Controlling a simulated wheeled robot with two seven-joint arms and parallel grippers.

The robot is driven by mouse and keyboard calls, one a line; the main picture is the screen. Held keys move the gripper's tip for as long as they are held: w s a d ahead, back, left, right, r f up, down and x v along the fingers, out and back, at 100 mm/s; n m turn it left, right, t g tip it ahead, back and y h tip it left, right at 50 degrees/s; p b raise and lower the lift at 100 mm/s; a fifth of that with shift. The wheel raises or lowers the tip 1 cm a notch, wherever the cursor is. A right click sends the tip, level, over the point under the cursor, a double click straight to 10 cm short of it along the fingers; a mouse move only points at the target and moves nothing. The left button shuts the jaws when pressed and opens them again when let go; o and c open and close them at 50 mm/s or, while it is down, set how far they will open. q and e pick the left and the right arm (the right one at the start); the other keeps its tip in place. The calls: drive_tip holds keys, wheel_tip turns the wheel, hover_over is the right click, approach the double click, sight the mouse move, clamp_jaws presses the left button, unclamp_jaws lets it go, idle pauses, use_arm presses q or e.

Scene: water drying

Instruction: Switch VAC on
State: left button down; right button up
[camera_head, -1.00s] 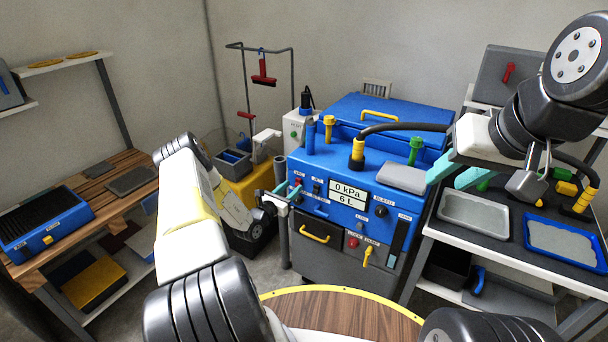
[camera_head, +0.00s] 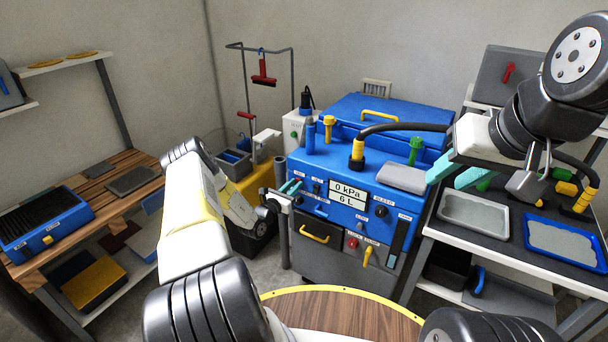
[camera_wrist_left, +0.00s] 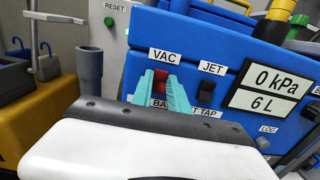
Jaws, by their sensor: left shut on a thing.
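The blue machine (camera_head: 330,160) stands in the middle of the head view. Its front has a VAC label (camera_wrist_left: 164,56) with a red VAC switch (camera_wrist_left: 160,76) under it. The JET switch (camera_wrist_left: 207,88) is just to the right. My left gripper (camera_head: 291,186) is at the upper left of the panel. In the left wrist view its teal fingers (camera_wrist_left: 160,92) are shut on the red switch, which shows between the tips. The fingers hide its lower part. My right gripper (camera_head: 456,174) is open and empty, right of the machine.
The display (camera_head: 347,195) reads 0 kPa and 6 L. A black hose (camera_head: 405,127) runs over the machine top. A rack with a grey tray (camera_head: 474,213) and a blue tray (camera_head: 566,245) stands at the right. A wooden bench (camera_head: 120,205) stands at the left.

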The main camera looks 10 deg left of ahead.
use_arm(q)
drive_tip(key=t, duration=0.1)
drive_tip(key=f+t+h, duration=0.1)
drive_tip(key=t, duration=0.2)
drive_tip(key=shift+f+h, duration=0.25)
drive_tip(key=shift+h, duration=0.05)
drive_tip(key=c, duration=1.3)
unclamp_jaws()
drive_tip(key=v, duration=0.7)
drive_tip(key=shift+s+a+f, duration=0.1)
drive_tip(key=shift+s+f, duration=0.2)
